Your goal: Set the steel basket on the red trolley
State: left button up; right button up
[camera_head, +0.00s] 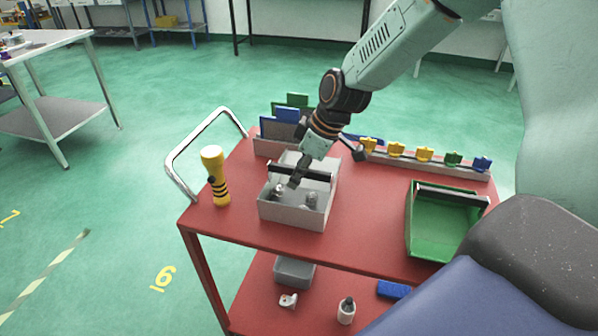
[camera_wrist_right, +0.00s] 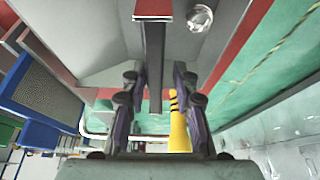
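The steel basket (camera_head: 296,214) is a light grey open box on the red top of the trolley (camera_head: 368,225), left of its middle. It holds a few shiny castings (camera_head: 311,198). A dark bar handle (camera_head: 318,175) spans it. My right gripper (camera_head: 299,172) reaches down from the upper right to the handle. In the right wrist view the handle (camera_wrist_right: 154,65) runs between the fingers (camera_wrist_right: 157,110). The fingers stand apart with a gap on either side of the bar. My left gripper is not in view.
A yellow torch (camera_head: 213,168) stands left of the basket. A green bin (camera_head: 447,224) is at the right. Card holders (camera_head: 286,130) and a rail with coloured clips (camera_head: 424,154) line the back edge. The push handle (camera_head: 190,150) rises at the left. The lower shelf (camera_head: 262,297) holds small items.

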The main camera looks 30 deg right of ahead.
jog(key=shift+w+f, duration=0.1)
jog(key=shift+d, duration=0.15)
jog(key=p+v, duration=0.4)
jog(key=v, duration=0.7)
jog(key=shift+r+p, duration=0.25)
jog(key=shift+p, duration=0.15)
jog(key=shift+r, duration=0.3)
